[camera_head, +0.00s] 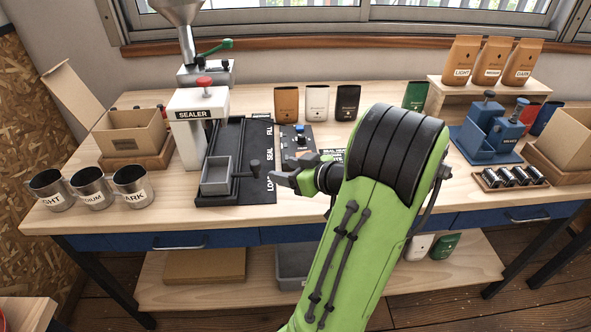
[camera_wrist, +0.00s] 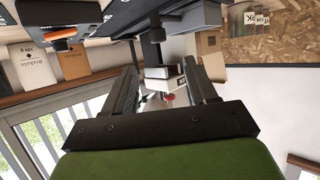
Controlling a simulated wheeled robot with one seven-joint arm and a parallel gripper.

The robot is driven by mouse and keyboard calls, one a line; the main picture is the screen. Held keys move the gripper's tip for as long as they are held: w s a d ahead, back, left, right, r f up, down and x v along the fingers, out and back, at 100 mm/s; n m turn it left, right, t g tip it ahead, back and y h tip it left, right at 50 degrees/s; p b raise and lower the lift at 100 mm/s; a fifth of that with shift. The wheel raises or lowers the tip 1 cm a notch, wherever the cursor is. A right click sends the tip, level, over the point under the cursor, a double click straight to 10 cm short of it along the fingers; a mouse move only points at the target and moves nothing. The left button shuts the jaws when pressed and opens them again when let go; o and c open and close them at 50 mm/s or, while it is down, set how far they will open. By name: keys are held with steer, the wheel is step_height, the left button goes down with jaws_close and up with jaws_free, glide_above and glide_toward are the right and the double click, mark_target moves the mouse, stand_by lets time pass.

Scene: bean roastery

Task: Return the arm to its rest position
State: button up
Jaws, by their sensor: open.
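My green arm reaches over the front of the workbench in the head view. My gripper (camera_head: 284,178) is above the bench just right of the black sealing fixture (camera_head: 240,140). In the wrist view, my gripper's two dark fingers (camera_wrist: 163,88) stand apart with nothing held between them. The fixture has a grey bin (camera_head: 216,176) and a black handle near the gripper. I cannot tell whether the gripper touches the handle.
The sealer (camera_head: 197,115) stands left of the fixture. Steel cups (camera_head: 92,187) stand at the front left. Several bags (camera_head: 317,102) stand behind. A blue device (camera_head: 487,135) and a tray of small dark pieces (camera_head: 510,178) are at the right. An open cardboard box (camera_head: 130,138) sits at the left.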

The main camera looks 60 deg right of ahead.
steer(key=v, duration=0.3)
steer(key=shift+w+a, duration=0.1)
stand_by(0.4)
steer(key=w+a+r+n+g+y+p, duration=0.2)
steer(key=w+a+r+g+p, duration=0.1)
steer(key=a, duration=0.7)
steer(key=w+a+r+n+g+y+p, duration=0.1)
steer(key=w+a+r+g+y+p, duration=0.15)
steer(key=a, duration=0.85)
steer(key=s+a+r+m+g+h+p, duration=0.1)
steer(key=s+a+r+p, duration=0.1)
steer(key=s+a+r, duration=0.1)
steer(key=s+a+r+g+h+p, duration=0.1)
steer(key=s+a+r, duration=0.3)
steer(key=s, duration=0.4)
steer(key=shift+s+a+m+h+p, duration=0.35)
steer(key=shift+a+h+p, duration=0.2)
steer(key=shift+a, duration=0.35)
steer(key=shift+w, duration=0.1)
